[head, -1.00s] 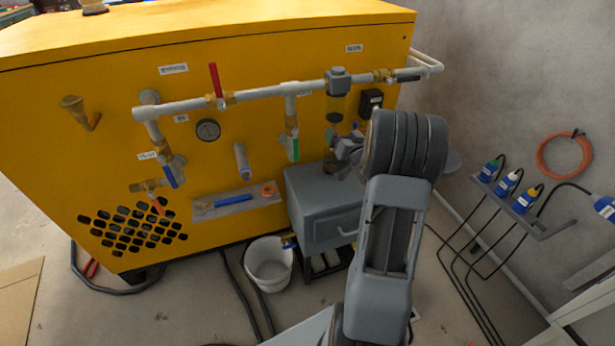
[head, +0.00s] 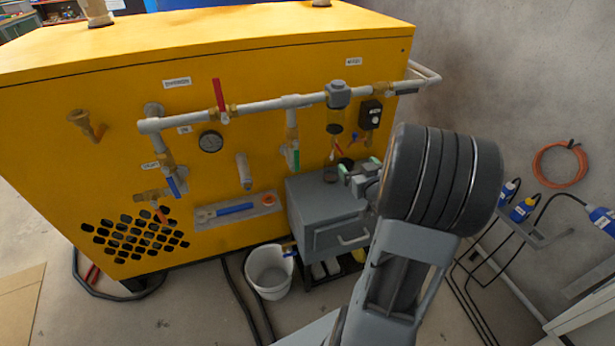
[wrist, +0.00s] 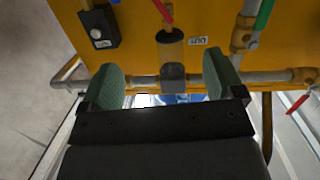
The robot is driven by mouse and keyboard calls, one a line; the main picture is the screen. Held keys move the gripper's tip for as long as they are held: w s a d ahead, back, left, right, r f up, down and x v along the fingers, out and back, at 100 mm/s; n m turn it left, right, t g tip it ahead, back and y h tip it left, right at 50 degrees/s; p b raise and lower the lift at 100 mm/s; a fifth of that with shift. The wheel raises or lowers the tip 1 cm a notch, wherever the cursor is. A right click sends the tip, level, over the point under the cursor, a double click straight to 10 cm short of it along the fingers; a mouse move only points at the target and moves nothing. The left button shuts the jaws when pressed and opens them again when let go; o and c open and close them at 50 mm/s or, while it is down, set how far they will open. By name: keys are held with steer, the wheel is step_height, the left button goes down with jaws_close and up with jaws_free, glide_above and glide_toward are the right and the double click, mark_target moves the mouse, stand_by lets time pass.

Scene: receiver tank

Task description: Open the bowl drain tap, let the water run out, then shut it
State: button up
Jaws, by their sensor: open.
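The amber filter bowl (head: 335,117) hangs under a grey head on the pipe along the yellow machine. A small red lever (head: 338,149), which looks like the drain tap, shows below the bowl. In the wrist view, which looks upside down, the bowl (wrist: 170,50) and the red lever (wrist: 163,11) lie beyond my fingers. My gripper (head: 360,165) is open and empty, in front of and a little to the right of the tap. In the wrist view my gripper (wrist: 164,68) has its green pads wide apart, touching nothing. I cannot tell the water level.
A grey cabinet (head: 318,201) stands under the bowl, with dark round items on top. A white bucket (head: 269,272) stands on the floor to its left. Other levers, including a red one (head: 219,96) and a green one (head: 296,159), sit on the pipes. A black box (head: 370,113) is right of the bowl.

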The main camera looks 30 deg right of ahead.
steer(key=s+a+r+g+p, duration=0.2)
steer(key=a+r+g+p, duration=0.1)
steer(key=a, duration=0.3)
steer(key=s+a+r+g+y+p, duration=0.1)
steer(key=s+a+r+g+p, duration=0.2)
steer(key=a, duration=0.4)
steer(key=s+a+r+g+y+p, duration=0.1)
steer(key=s+a+r+g+p, duration=0.2)
steer(key=a, duration=0.4)
steer(key=shift+s+r+n+g, duration=0.25)
steer(key=shift+r+g, duration=0.35)
steer(key=shift+g, duration=0.7)
steer(key=shift+w+a, duration=0.1)
steer(key=shift+c, duration=0.3)
